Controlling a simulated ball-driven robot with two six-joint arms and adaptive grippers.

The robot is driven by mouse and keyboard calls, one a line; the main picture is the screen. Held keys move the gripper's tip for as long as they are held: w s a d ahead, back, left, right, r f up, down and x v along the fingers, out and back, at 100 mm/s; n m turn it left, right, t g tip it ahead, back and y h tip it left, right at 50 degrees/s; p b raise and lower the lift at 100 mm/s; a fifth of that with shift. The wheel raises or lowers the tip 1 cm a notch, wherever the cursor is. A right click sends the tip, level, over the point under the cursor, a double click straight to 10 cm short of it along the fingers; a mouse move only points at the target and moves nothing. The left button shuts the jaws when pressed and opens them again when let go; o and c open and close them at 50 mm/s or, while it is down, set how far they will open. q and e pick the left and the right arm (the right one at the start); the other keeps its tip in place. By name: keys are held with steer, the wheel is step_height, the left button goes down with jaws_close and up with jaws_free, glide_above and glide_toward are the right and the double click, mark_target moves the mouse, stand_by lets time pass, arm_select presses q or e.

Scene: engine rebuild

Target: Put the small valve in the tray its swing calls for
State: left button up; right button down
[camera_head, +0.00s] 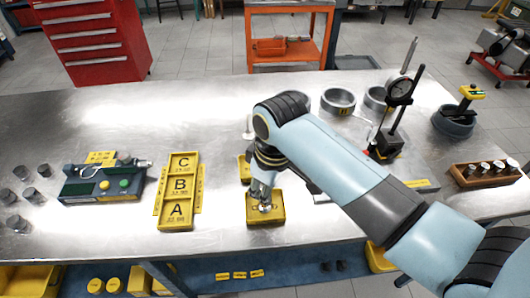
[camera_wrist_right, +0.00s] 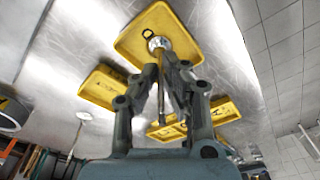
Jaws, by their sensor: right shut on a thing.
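My right gripper (camera_head: 264,203) is shut on a small metal valve. In the right wrist view the gripper (camera_wrist_right: 164,62) grips the valve (camera_wrist_right: 157,43), whose round shiny head is beyond the fingertips; its thin stem runs back between the fingers. The valve is over a yellow tray (camera_head: 251,219) with a dark ring mark, also seen in the wrist view (camera_wrist_right: 130,45). I cannot tell whether it touches the tray. A second yellow tray (camera_head: 243,166) is partly behind my arm; a third yellow tray (camera_wrist_right: 226,108) shows in the wrist view. My left gripper is out of view.
A yellow A, B, C board (camera_head: 179,187) lies left of the tray. Further left are a grey fixture (camera_head: 104,185) and several metal cylinders (camera_head: 20,172). A dial gauge stand (camera_head: 388,143), metal rings (camera_head: 338,101) and a wooden rack (camera_head: 485,173) stand at right. Bare metal lies beside the board.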

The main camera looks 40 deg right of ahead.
steer(key=c, duration=1.5)
jaws_free()
steer(key=shift+f, duration=0.1)
steer(key=r, duration=0.4)
steer(key=s+r+b, duration=0.1)
steer(key=r, duration=0.7)
steer(key=shift+s+d+r, duration=0.1)
steer(key=shift+s+d, duration=0.1)
steer(key=shift+d, duration=0.1)
